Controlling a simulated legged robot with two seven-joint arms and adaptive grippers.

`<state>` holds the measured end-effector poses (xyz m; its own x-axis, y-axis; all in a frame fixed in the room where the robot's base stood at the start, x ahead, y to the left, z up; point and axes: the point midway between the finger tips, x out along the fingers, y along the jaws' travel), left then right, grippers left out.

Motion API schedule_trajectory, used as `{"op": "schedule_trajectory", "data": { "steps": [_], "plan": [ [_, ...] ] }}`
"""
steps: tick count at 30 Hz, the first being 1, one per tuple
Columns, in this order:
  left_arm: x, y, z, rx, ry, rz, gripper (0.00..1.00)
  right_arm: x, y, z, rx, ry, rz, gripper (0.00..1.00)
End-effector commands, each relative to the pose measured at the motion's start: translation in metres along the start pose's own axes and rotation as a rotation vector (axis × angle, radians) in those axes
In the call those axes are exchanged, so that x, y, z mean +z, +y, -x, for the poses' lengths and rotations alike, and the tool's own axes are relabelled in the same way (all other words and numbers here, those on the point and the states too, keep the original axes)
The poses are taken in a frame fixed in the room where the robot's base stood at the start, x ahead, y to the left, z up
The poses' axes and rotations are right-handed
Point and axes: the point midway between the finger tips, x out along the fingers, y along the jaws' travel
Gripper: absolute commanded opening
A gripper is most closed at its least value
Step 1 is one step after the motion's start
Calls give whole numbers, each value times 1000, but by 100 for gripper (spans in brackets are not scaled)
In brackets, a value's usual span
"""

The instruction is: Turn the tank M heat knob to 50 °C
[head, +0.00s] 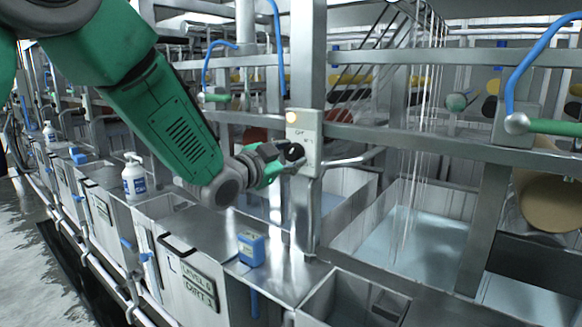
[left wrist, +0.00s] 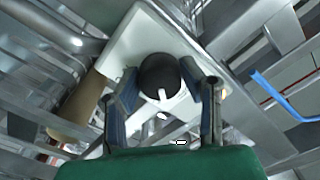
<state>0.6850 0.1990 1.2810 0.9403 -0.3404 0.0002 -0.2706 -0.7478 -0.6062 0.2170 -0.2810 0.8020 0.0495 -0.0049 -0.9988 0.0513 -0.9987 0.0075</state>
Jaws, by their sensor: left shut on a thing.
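The heat knob (left wrist: 160,76) is a round black knob with a white pointer mark, set on a pale control plate (head: 304,136) on a steel post. In the left wrist view the knob sits between the two fingers of my left gripper (left wrist: 162,92). The left gripper (head: 284,163) is shut on the knob in the head view, reaching in from the left. The scale around the knob is too small to read. My right gripper is not in view.
A small blue box (head: 251,248) stands on the steel ledge below. A white bottle (head: 134,177) stands further left. Open tanks with pale blue liquid (head: 410,243) lie behind the post. Steel rails and a blue hose (head: 532,62) cross at the right.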

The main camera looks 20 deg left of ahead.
Motion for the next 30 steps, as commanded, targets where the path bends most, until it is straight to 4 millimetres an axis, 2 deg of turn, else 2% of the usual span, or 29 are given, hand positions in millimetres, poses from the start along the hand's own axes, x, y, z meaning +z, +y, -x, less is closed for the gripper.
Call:
{"op": "schedule_trajectory", "data": {
  "steps": [3, 12, 19, 30],
  "plan": [
    [2, 3, 0, 1, 2, -104, 7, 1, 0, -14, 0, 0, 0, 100],
    [1, 3, 0, 3, 1, -297, 7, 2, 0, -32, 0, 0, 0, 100],
    [1, 2, 0, 4, 0, -372, 7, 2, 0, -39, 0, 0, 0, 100],
    [1, 2, 0, 6, -1, -397, 7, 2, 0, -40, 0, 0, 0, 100]
  ]
}}
